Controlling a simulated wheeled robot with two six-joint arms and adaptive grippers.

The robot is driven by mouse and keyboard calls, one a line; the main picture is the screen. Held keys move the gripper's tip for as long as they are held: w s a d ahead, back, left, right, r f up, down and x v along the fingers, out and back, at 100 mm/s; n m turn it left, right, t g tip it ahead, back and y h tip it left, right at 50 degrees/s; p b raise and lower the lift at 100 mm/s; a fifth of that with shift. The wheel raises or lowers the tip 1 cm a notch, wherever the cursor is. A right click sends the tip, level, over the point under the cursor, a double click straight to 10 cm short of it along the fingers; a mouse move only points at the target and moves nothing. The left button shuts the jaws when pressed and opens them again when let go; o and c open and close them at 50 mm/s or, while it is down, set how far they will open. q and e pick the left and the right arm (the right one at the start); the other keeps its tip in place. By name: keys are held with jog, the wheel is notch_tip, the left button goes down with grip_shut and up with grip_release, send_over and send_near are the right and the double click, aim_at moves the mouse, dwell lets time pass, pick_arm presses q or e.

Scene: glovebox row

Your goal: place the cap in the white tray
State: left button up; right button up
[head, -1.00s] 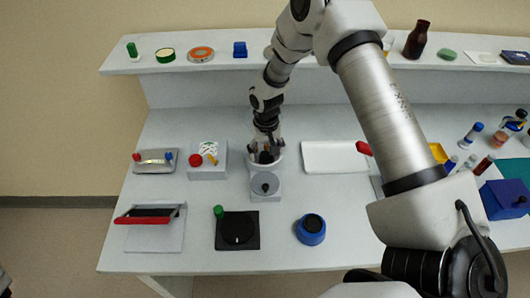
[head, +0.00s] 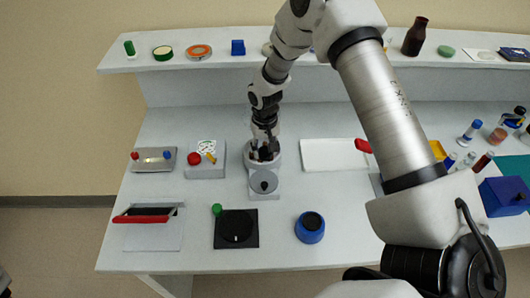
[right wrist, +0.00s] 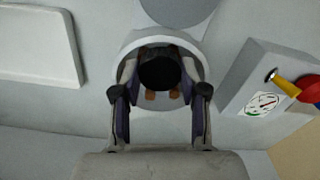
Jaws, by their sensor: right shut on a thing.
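My right gripper (head: 263,151) points down into the round white-grey holder of a small grey device (head: 264,196). In the right wrist view its two fingers (right wrist: 160,96) are shut on a dark round cap (right wrist: 160,70), within the holder's ring (right wrist: 196,58). I cannot tell whether the cap is clear of the holder. The white tray (head: 335,167) lies flat and empty on the bench, right of the device. It also shows in the right wrist view (right wrist: 38,84) at upper left. My left gripper is not in view.
A grey box with a red button (head: 206,173) stands just left of the device. A black plate with a dial (head: 236,241) and a blue round container (head: 310,236) stand in front. My right arm hides part of the bench right of the tray. A shelf (head: 300,61) runs behind.

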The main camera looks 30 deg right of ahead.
notch_tip(320, 180, up, 2)
jog(key=shift+b, duration=0.55)
jog(key=s+a+r+b, duration=0.2)
jog(key=s+a+b, duration=0.2)
jog(key=s+a, duration=0.6)
jog(key=shift+s+a+b, duration=0.3)
jog(key=shift+a+b, duration=0.05)
jog(key=shift+a, duration=0.65)
